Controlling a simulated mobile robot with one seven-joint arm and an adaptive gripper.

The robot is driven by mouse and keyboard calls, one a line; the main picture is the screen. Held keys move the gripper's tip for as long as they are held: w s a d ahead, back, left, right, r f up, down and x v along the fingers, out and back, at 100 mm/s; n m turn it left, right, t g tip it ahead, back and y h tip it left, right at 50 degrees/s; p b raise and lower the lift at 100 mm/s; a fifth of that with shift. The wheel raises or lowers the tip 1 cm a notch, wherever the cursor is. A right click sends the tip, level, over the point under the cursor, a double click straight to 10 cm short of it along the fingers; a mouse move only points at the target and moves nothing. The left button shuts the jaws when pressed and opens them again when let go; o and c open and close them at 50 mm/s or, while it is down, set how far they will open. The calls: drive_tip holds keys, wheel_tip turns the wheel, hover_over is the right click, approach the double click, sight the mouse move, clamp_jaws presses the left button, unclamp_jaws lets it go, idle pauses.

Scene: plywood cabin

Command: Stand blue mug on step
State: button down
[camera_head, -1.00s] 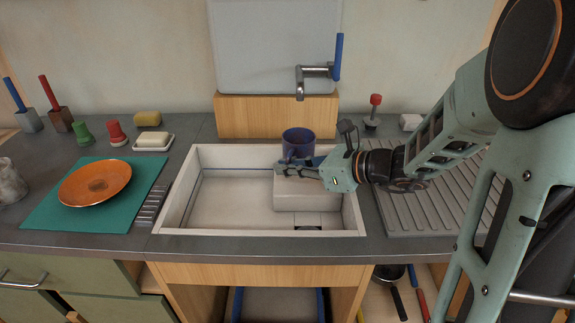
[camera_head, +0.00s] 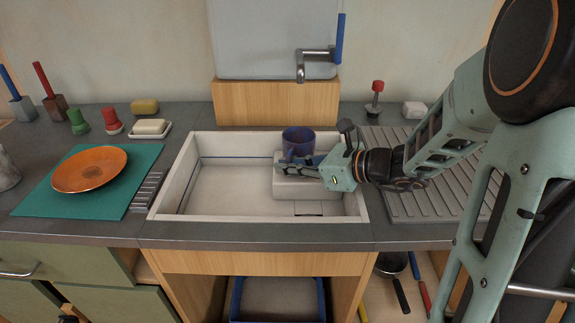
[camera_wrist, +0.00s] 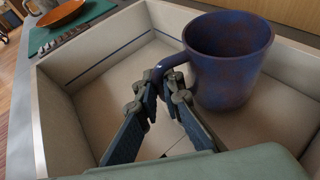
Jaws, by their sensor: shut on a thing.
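The blue mug (camera_head: 298,141) is upright, over the pale block-like step (camera_head: 305,188) in the right part of the sink. My gripper (camera_head: 284,167) reaches in from the right and is shut on the mug's handle. In the wrist view the fingers (camera_wrist: 160,84) close around the handle at the left of the mug (camera_wrist: 225,75). The mug's base is partly hidden by my gripper in the head view. I cannot tell whether it touches the step.
The sink's pale rim (camera_head: 180,177) surrounds the step, and its left floor is clear. A tap (camera_head: 315,55) is behind. A ribbed drainboard (camera_head: 425,205) lies right. An orange plate (camera_head: 90,168) on a teal mat (camera_head: 50,205) lies left.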

drive_tip(key=shift+f+b, duration=0.35)
drive_tip(key=shift+f, duration=0.15)
idle(0.3)
drive_tip(key=c, duration=2)
unclamp_jaws()
drive_tip(key=shift+o, duration=0.2)
drive_tip(key=o, duration=0.6)
drive_tip(key=o, duration=0.6)
drive_tip(key=shift+c, duration=0.2)
drive_tip(key=shift+d, duration=0.1)
